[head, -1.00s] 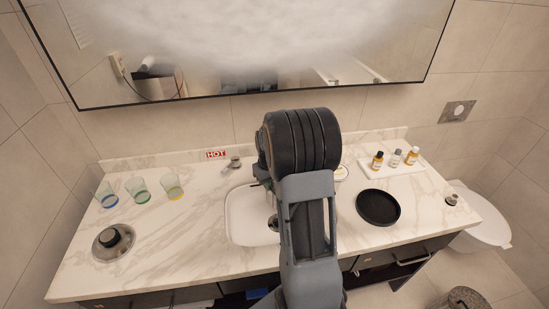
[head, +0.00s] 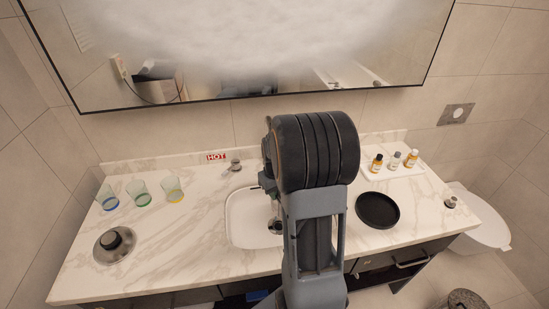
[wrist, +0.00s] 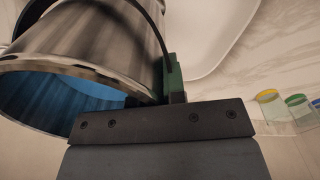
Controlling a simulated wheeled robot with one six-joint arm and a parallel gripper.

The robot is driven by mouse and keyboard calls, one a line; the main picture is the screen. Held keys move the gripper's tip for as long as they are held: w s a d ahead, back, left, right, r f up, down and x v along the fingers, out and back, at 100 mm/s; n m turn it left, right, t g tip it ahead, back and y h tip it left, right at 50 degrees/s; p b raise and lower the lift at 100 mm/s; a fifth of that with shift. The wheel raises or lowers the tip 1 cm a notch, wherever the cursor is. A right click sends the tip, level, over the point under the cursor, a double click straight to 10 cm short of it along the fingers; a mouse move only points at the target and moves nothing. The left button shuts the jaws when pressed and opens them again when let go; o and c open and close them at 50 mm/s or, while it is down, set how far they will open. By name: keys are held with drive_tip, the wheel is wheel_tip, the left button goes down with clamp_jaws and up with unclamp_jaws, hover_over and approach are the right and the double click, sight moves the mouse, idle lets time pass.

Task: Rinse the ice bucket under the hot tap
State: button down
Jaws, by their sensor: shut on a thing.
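The ice bucket (wrist: 85,60) is a shiny metal pail with a blue interior and a thin dark handle, at the left of the wrist view. Its mouth faces the lower left of that picture. My gripper (wrist: 172,82) is shut on it at its side, with a green finger pad showing. In the head view my arm hides the bucket and the jaws. The white sink (head: 247,218) is partly covered by my arm. A red HOT label (head: 217,156) is at the counter's back, with a metal tap fitting (head: 235,164) beside it.
A metal lid with a black knob (head: 115,242) and several glasses (head: 140,194) stand on the left counter. A black round tray (head: 378,210) and a white tray of small bottles (head: 396,162) are on the right.

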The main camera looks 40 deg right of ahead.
drive_tip(key=s+r, duration=0.1)
drive_tip(key=s+r+p, duration=0.2)
drive_tip(key=s, duration=0.1)
drive_tip(key=shift+a+r, duration=0.25)
drive_tip(key=shift+a, duration=0.05)
idle(0.6)
